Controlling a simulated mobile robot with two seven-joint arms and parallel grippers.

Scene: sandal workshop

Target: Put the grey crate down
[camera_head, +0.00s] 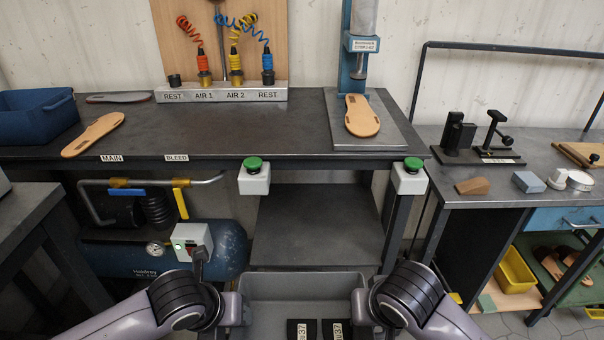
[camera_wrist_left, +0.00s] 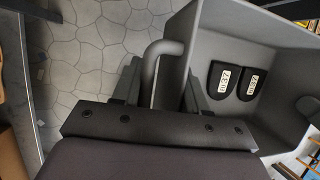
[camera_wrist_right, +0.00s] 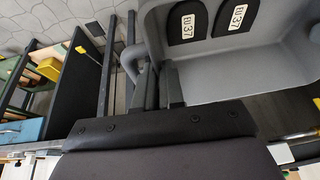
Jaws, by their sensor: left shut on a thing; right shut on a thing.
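The grey crate (camera_head: 300,285) is in front of me at the bottom middle of the head view, its near part cut off by the frame. Two dark soles marked 37 (camera_head: 302,330) lie inside it. My left gripper (camera_wrist_left: 156,88) is shut on the crate's left handle (camera_wrist_left: 158,55). My right gripper (camera_wrist_right: 150,78) is shut on the right handle (camera_wrist_right: 132,60). The crate looks about level between both arms. In the left wrist view, floor shows below the handle; the crate's underside is hidden.
Beyond the crate stands the dark workbench (camera_head: 250,125), with an open lower shelf (camera_head: 315,225). A blue air tank (camera_head: 228,250) is at left under it. Green-button boxes (camera_head: 254,178) hang on its front edge.

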